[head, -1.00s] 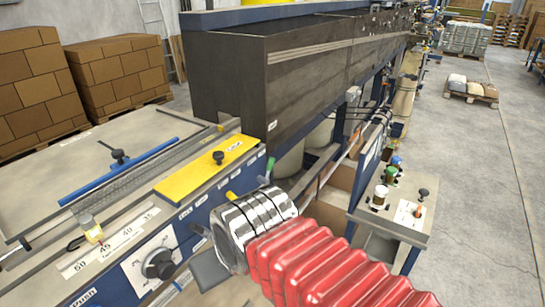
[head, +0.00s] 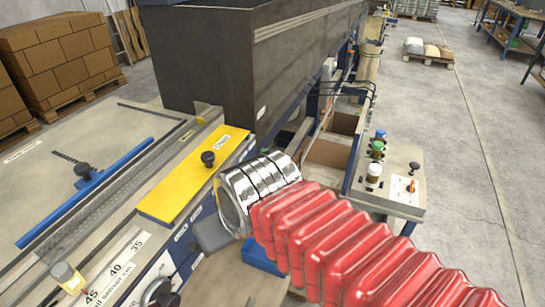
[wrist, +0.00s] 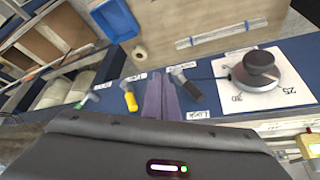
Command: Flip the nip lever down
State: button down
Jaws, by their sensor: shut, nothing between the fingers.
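The front panel of the machine (wrist: 215,92) carries three small levers in the wrist view: a green one (wrist: 88,99), a yellow one (wrist: 130,101) and a dark grey one (wrist: 182,80). Small white labels sit beside them; they are too small to read surely, so I cannot tell which lever is the nip lever. My gripper (wrist: 162,98) is shut and empty. Its fingers show between the yellow and the grey lever, close to both; I cannot tell whether they touch either.
A black dial knob (wrist: 259,66) on a white plate stands out from the panel beside the grey lever. On the machine top are a yellow plate (head: 182,190) and a blue bar (head: 90,195). A control box (head: 397,190) with several buttons stands right of my arm.

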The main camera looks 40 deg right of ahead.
jog(key=d+f+m+g+y, duration=0.2)
jog(key=d+f+m+y, duration=0.4)
jog(key=d+f+m, duration=0.8)
jog(key=w+d+r+m+t, duration=0.2)
jog(key=w+d+r+t, duration=0.2)
jog(key=d+r+t, duration=0.1)
jog(key=w+d+r+m+t, duration=0.3)
jog(key=w+d+r+t, duration=0.2)
jog(key=d, duration=0.5)
jog(key=shift+d+t+y, duration=0.15)
jog(key=shift+t+y, duration=0.25)
jog(key=shift+t, duration=0.7)
jog(key=shift+w, duration=0.2)
